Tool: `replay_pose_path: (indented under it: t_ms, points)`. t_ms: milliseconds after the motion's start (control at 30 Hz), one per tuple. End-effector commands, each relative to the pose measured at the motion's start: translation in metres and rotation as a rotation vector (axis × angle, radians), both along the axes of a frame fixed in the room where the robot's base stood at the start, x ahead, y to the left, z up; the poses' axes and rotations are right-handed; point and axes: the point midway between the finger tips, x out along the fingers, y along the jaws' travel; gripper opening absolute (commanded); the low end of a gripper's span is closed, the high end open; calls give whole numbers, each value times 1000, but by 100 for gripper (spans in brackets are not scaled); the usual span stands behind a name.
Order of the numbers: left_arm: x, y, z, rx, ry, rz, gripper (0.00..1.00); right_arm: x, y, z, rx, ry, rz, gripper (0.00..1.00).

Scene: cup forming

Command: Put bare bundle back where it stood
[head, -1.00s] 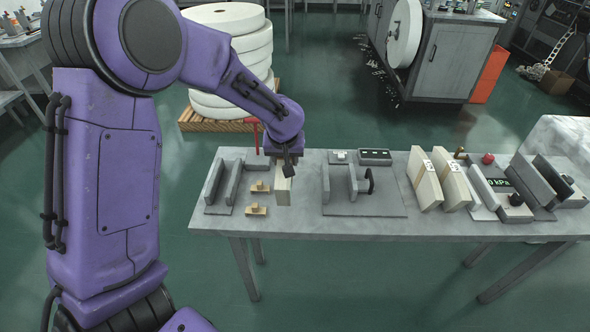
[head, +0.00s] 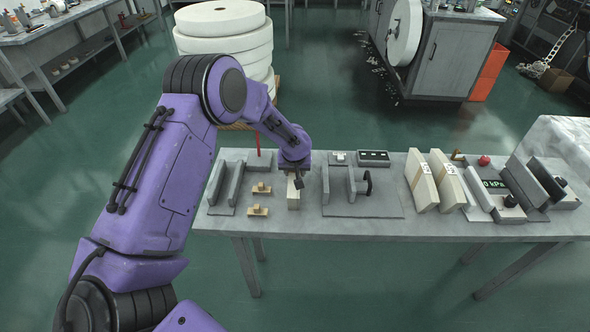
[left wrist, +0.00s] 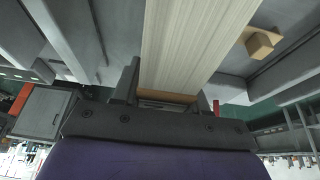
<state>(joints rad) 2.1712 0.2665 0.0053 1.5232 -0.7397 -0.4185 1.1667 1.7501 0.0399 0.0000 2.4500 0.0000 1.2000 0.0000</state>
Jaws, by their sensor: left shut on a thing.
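My left gripper (head: 295,176) is shut on a pale cream bundle (head: 293,194) near the left part of the table, between the wooden pieces and the middle fixture. The bundle hangs below the jaws and shows no band on its visible face. I cannot tell whether its lower end touches the table. In the left wrist view the bundle (left wrist: 200,42) runs up and away from the jaws (left wrist: 166,96), with a brown strip at its near end. My right gripper is not in view.
The grey table (head: 330,228) carries a left fixture with upright plates (head: 235,184), two small wooden pieces (head: 258,210), a middle fixture (head: 380,206), two leaning bundles with labels (head: 421,186), and a pressure display unit (head: 494,184). Bare table lies along the front edge.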

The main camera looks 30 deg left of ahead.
Motion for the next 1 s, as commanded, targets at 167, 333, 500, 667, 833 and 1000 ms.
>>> replay_pose_path:
  t_ms: [167,333,500,667,833,1000]
  points:
    - [0,0,-1,0,1,0,68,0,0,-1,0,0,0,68]
    - [0,0,-1,0,1,0,68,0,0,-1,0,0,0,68]
    - [-2,-2,10,0,-2,0,68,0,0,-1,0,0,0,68]
    - [-14,-9,46,1,-5,-1,68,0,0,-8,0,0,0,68]
    - [-29,-18,85,1,-4,0,68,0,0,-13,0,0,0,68]
    - [-38,-23,108,1,0,0,68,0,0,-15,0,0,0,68]
